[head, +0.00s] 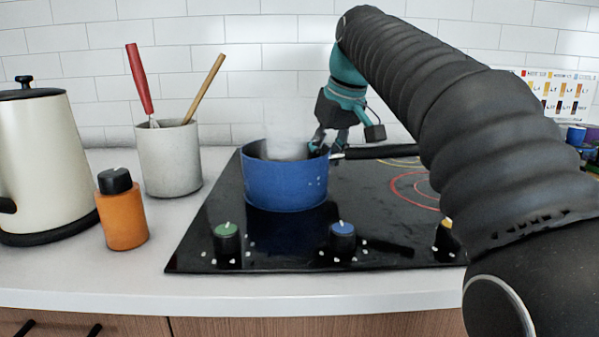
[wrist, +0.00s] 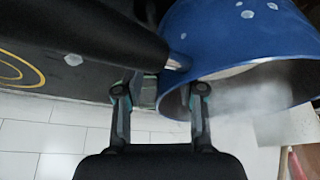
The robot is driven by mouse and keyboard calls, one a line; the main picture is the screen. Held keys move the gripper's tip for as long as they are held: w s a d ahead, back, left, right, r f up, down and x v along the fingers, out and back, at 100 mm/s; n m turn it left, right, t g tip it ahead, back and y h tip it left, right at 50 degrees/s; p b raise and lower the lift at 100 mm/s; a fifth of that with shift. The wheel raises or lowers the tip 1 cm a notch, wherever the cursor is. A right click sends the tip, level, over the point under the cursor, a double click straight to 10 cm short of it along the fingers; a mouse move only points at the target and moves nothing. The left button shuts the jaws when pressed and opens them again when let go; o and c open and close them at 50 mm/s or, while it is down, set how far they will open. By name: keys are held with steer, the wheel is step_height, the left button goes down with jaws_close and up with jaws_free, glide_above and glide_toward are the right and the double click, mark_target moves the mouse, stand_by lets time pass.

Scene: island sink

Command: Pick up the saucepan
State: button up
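The blue saucepan (head: 285,182) stands upright on the black cooktop (head: 245,245), with steam rising from it. Its black handle (head: 375,152) points right, partly behind my arm. My gripper (head: 328,148) points down at the pan's right rim, where the handle joins. In the wrist view, the saucepan (wrist: 240,32) fills the upper right and the dark handle (wrist: 95,30) the upper left. There my gripper (wrist: 160,92) has its fingers apart, one overlapping the pan's rim and the other beside the handle. Whether either finger touches the pan cannot be told.
A kettle (head: 42,160), an orange bottle (head: 122,212) and a grey crock (head: 169,158) with two utensils stand left of the cooktop. Knobs (head: 342,238) line its front. A tiled wall is behind. The front counter strip (head: 290,292) is clear.

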jaws_close()
steer(key=shift+r, duration=0.25)
